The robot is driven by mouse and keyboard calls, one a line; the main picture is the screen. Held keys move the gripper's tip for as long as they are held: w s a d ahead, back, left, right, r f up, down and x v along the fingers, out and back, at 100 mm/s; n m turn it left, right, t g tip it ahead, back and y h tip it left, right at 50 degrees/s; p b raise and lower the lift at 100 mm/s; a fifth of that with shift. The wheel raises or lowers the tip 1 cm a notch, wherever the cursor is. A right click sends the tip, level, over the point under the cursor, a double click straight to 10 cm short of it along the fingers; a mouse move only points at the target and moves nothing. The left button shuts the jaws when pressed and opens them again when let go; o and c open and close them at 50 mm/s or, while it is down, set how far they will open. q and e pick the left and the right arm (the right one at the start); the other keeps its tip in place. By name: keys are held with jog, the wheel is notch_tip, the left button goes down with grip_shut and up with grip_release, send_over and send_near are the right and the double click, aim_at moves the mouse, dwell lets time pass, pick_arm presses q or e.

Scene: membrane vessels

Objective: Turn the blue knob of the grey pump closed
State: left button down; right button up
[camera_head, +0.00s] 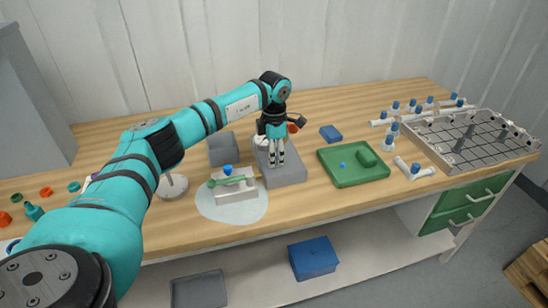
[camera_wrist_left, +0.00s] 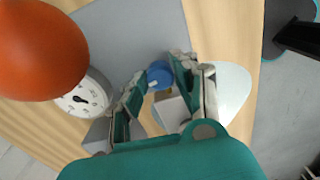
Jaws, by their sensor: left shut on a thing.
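The grey pump (camera_head: 290,177) stands in the middle of the wooden bench in the head view, with my left gripper (camera_head: 277,162) over it, pointing down. In the left wrist view, my left gripper (camera_wrist_left: 161,80) is shut on the blue knob (camera_wrist_left: 158,72), one finger on either side. A pale block and a small brass part show below the knob. A white dial gauge (camera_wrist_left: 86,98) and a large orange ball (camera_wrist_left: 38,50) are left of the fingers. In the head view the knob is hidden behind the gripper. My right gripper is not in view.
Left of the pump, a pale fixture with a green lever (camera_head: 233,183) stands on a round white mat (camera_head: 215,213). A grey bin (camera_head: 222,150) is behind it. A green tray (camera_head: 350,180) and a blue block (camera_head: 331,133) are to the right. A metal rack (camera_head: 440,150) fills the right end.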

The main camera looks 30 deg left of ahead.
pick_arm(q)
jog(key=shift+r+m, duration=0.1)
jog(key=shift+m, duration=0.7)
jog(key=shift+w, duration=0.1)
jog(key=c, duration=1)
grip_release()
notch_tip(320, 180, up, 12)
